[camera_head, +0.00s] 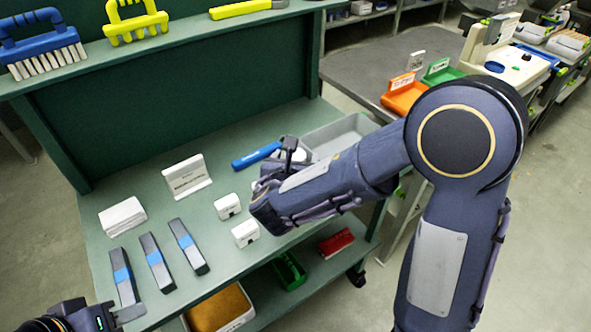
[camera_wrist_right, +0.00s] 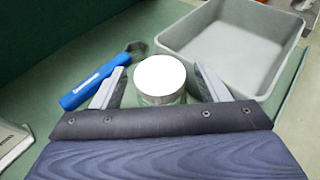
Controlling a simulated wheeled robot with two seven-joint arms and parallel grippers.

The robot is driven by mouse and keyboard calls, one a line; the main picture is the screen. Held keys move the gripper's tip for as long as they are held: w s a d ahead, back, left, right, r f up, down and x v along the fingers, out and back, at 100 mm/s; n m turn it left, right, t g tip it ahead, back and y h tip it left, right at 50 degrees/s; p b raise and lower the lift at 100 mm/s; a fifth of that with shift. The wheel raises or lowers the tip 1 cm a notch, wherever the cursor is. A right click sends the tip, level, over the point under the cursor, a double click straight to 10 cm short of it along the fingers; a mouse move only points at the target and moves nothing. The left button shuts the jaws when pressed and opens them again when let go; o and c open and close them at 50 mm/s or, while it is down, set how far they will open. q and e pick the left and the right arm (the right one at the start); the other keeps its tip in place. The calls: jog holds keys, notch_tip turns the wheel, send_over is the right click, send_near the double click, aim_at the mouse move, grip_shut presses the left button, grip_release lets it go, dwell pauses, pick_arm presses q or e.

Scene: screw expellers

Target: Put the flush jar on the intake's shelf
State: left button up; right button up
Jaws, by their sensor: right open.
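A short round jar (camera_wrist_right: 160,80) with a white top stands on the green bench between the fingers of my right gripper (camera_wrist_right: 160,88). The fingers are open, with a gap on each side of the jar. In the head view the jar (camera_head: 293,155) is partly hidden by my right gripper (camera_head: 283,158). I cannot read a label on it. My left gripper (camera_head: 112,316) is at the bottom left by the bench's front edge, mostly cut off. I cannot tell for certain which surface is the intake's shelf; a cream machine (camera_head: 510,65) stands at the far right.
A grey tray (camera_head: 340,133) is just beyond the jar, and a blue-handled tool (camera_head: 256,155) lies left of it. White blocks (camera_head: 228,206), a sign (camera_head: 187,178) and several grey bars (camera_head: 157,262) occupy the bench. Orange (camera_head: 405,95) and green (camera_head: 442,72) bins sit on another table.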

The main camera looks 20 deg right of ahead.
jog(key=shift+w+d, duration=0.1)
jog(key=shift+w, duration=0.05)
jog(key=c, duration=1.3)
